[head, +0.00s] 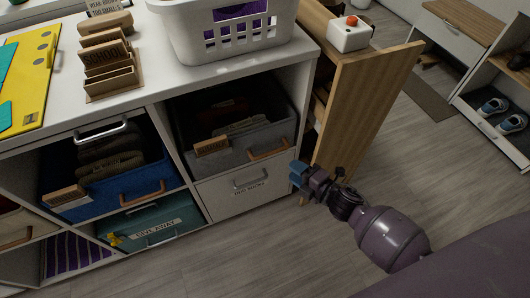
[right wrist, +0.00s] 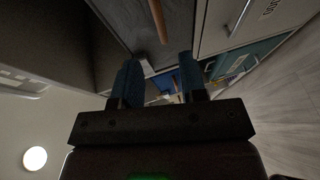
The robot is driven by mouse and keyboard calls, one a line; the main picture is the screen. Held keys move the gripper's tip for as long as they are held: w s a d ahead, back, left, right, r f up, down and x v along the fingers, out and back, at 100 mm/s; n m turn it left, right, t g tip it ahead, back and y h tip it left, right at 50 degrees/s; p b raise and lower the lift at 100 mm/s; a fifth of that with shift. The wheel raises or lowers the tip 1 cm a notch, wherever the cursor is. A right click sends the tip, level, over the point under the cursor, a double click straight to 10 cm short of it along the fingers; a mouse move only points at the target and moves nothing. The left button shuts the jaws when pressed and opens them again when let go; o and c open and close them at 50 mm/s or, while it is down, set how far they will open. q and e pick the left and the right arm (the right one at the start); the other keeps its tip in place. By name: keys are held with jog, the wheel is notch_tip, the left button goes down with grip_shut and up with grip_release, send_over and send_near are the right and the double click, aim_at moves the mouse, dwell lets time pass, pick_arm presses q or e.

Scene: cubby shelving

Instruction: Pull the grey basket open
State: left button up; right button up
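The grey basket (head: 235,153) sits in the upper right cubby of the white shelf, with dark cloth items inside, a wooden tag and a tan handle (head: 268,150) at the right of its front. My right gripper (head: 297,172) is just right of and below that handle, near the shelf's right edge, and appears apart from it. In the right wrist view my right gripper (right wrist: 158,65) is open, its two blue fingers apart with nothing held between them. The grey basket (right wrist: 172,35) and its handle (right wrist: 157,20) show above the fingertips there. My left gripper is not in view.
A white drawer (head: 245,186) lies below the basket. A blue basket (head: 125,192) and a teal one (head: 150,226) are to the left. The floor in front is clear.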

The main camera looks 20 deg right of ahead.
aim_at(269, 153)
jog(key=shift+b+x, duration=1.2)
jog(key=shift+x, duration=4.4)
jog(key=shift+r, duration=0.1)
jog(key=shift+c, duration=0.5)
grip_shut()
